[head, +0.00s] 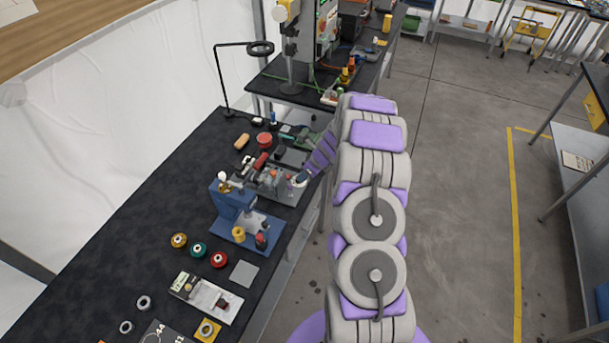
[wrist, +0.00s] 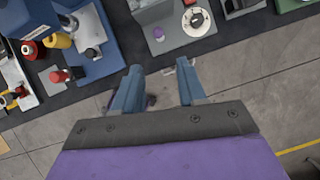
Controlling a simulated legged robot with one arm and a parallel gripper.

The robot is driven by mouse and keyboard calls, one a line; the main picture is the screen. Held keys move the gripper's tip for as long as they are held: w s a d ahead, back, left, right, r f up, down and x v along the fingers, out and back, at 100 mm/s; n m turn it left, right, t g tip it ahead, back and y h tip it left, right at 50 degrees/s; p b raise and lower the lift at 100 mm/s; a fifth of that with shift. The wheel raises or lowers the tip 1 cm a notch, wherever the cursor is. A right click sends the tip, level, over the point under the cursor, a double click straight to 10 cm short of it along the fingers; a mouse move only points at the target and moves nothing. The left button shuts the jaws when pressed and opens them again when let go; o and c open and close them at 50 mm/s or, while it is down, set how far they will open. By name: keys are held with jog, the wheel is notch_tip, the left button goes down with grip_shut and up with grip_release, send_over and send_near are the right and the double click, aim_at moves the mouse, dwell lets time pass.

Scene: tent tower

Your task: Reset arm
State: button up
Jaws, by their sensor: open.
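My arm reaches forward along the right side of the dark workbench in the head view, and its far end is close to the bench's right edge. In the wrist view my gripper (wrist: 158,82) shows two blue fingers standing apart with nothing between them. The fingers lie over the bench edge and the grey floor in that view. The fingertips cannot be made out clearly in the head view.
The dark bench (head: 130,215) holds a blue machine (head: 232,205), coloured spools (head: 199,250), a grey tray (head: 205,298) and a black lamp (head: 222,80). A second bench with equipment stands beyond. The concrete floor (head: 460,200) at right is clear.

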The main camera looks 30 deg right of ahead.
dwell(0.5)
jog(key=s+a+r+n+g+y+b, duration=0.1)
jog(key=s+a+r+n+g+b, duration=0.1)
jog(key=s+a+r+n+b, duration=0.55)
jog(key=s+a+r+n+g+y+b, duration=0.15)
jog(key=s+a+r+n, duration=0.4)
jog(key=a, duration=0.75)
jog(key=s+f+n+g+h+b, duration=0.1)
jog(key=s+n+b, duration=0.5)
jog(key=s, duration=0.9)
jog(key=s+a+f+n+g+h+b, duration=0.1)
jog(key=s+f+n+g+h+b, duration=0.1)
jog(key=s+n, duration=0.9)
jog(key=s+f+h+b, duration=0.1)
jog(key=s+h+b, duration=0.1)
jog(key=s, duration=0.3)
jog(key=shift+s+a+f+n+b, duration=0.2)
jog(key=shift+a+f+n+b, duration=0.1)
jog(key=shift+b, duration=0.55)
jog(key=shift+c, duration=0.4)
